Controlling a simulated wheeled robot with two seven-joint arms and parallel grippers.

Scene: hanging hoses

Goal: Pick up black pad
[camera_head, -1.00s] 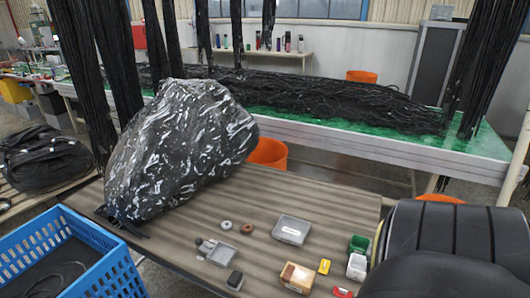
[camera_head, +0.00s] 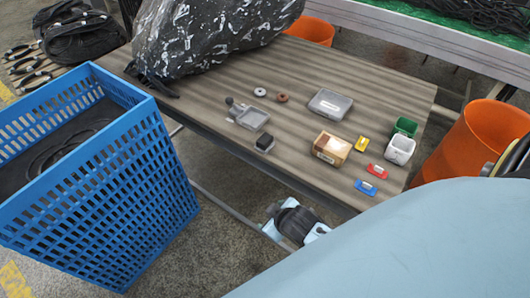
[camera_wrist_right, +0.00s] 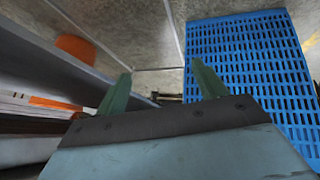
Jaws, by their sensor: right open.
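The black block does not show in that view. In the head view a large pale blue surface, likely my own arm, fills the lower right. My left gripper is not in view.
A blue crate (camera_head: 172,170) stands left of the table (camera_head: 345,75). A speckled black bag (camera_head: 205,40) covers the table's back left. A grey box (camera_head: 329,103), a wooden box (camera_head: 331,148), small cups and coloured tags lie to the right. An orange bin (camera_head: 470,138) stands at right.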

